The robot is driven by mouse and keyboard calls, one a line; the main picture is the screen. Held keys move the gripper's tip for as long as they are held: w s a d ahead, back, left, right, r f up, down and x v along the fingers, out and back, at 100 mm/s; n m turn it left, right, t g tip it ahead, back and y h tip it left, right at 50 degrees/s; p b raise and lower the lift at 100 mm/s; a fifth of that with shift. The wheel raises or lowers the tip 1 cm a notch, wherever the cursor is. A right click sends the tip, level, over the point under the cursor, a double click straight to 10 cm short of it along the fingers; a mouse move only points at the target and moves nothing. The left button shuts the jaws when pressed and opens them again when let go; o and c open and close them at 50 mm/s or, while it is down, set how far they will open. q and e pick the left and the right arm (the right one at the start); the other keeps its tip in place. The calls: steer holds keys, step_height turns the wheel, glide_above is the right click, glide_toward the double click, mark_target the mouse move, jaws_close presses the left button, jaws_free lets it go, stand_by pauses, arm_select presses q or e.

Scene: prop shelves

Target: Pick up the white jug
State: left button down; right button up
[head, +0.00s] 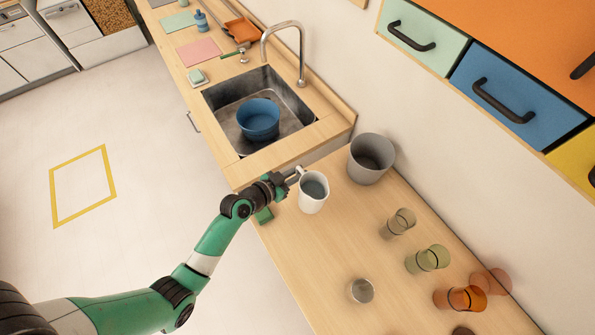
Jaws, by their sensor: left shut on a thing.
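The white jug (313,204) stands upright at the left edge of the wooden counter, with a grey-blue inside showing through its open top. My left gripper (297,174) is at the jug's upper left side, where its handle would be, and is shut on it. The fingers hide the part they hold. Whether the jug's base touches the counter I cannot tell. My right gripper is not in view.
A grey bin (370,160) stands close behind the jug. Several coloured glasses (428,258) and a small metal cup (362,290) stand to the right. A sink (290,112) holds a blue pot (258,119). A small green block (264,215) lies below my gripper.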

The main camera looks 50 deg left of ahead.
mark_target(302, 178)
arm_select(q)
steer(key=d+r, duration=0.1)
steer(key=s+d+r+p, duration=0.1)
steer(key=r, duration=0.1)
steer(key=s+d+r+p, duration=0.1)
steer(key=d+r, duration=0.1)
steer(key=shift+s+r, duration=0.2)
steer(key=shift+s, duration=0.05)
steer(key=s+d+r+p, duration=0.2)
steer(key=s+d, duration=0.2)
steer(key=d, duration=0.2)
steer(key=shift+d+r, duration=0.25)
steer(key=shift+r, duration=0.1)
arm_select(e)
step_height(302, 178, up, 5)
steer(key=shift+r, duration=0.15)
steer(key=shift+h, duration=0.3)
